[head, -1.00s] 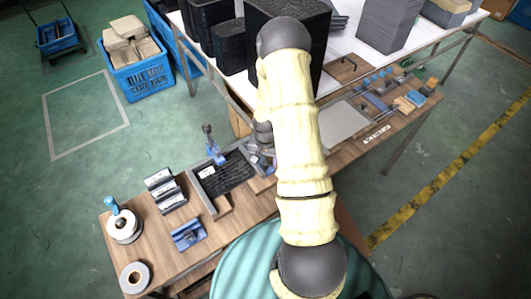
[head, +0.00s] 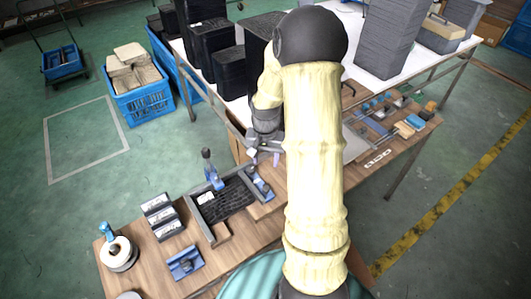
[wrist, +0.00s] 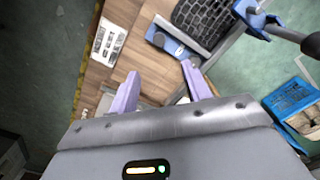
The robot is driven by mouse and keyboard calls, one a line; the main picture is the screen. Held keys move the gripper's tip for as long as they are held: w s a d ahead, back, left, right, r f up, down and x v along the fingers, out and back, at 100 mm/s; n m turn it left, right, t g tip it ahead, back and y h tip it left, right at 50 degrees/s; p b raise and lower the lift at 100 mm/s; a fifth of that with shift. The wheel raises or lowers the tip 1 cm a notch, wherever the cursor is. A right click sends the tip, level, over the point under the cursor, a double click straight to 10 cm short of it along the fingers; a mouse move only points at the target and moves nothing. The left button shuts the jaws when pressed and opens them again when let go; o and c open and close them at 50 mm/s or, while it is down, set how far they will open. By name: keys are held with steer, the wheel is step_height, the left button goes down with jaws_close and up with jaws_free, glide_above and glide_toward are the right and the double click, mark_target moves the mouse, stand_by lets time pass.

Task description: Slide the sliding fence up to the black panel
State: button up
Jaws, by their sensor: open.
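The black panel (head: 228,197) lies in a grey-edged tray on the wooden bench; its ribbed surface also shows at the top of the wrist view (wrist: 205,20). The sliding fence (head: 260,186), blue with a grey bar, stands at the panel's right side; in the wrist view the fence (wrist: 172,42) lies below the panel. I cannot tell whether a narrow gap separates them. My gripper (head: 264,158) is open and empty, above and behind the fence. In the wrist view its two lilac fingers (wrist: 160,73) point towards the fence without holding it.
A blue toggle clamp (head: 211,172) rises at the tray's far left corner. A white table (head: 345,75) with tall dark stacks is behind. My arm hides the bench's middle.

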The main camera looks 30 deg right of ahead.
steer(key=shift+r, duration=1.4)
steer(key=s+a+r+n+t, duration=0.1)
steer(key=s+a+r+n, duration=0.2)
steer(key=s+a, duration=0.3)
steer(key=s+a+r+n+t, duration=0.1)
steer(key=s+a+r+n, duration=0.2)
steer(key=s+a, duration=0.3)
steer(key=shift+a+r+n+t, duration=0.3)
steer(key=shift+a+n, duration=0.25)
steer(key=shift+n, duration=0.35)
